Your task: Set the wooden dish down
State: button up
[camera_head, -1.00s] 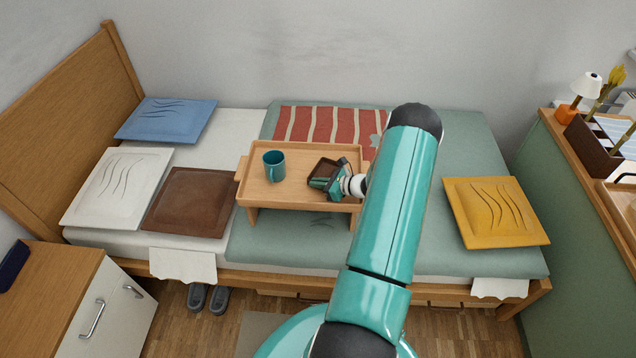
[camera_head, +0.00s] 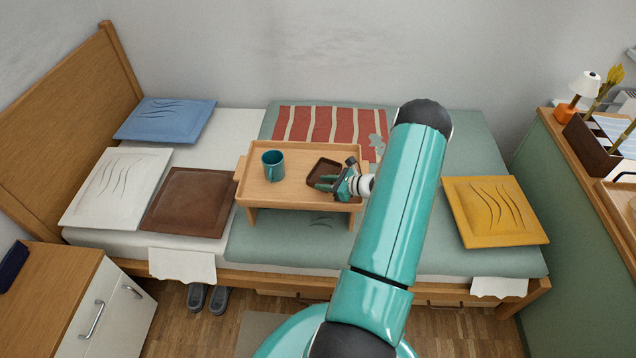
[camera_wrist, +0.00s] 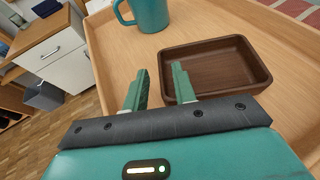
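My gripper (camera_head: 331,185) is at the near side of the dish. In the wrist view my gripper (camera_wrist: 158,82) has its two green fingers apart with nothing between them. The right fingertip appears close to the dish's near left corner; I cannot tell whether it touches. The mug (camera_wrist: 149,14) stands upright behind.
The tray stands on legs on the bed. Cushions lie around it: brown (camera_head: 190,201) and white (camera_head: 115,187) at left, blue (camera_head: 166,120) behind, yellow (camera_head: 495,211) at right. A striped red blanket (camera_head: 325,125) lies behind the tray.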

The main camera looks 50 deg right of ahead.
jog(key=v, duration=0.9)
jog(key=shift+a, duration=0.1)
jog(key=shift+s, duration=0.1)
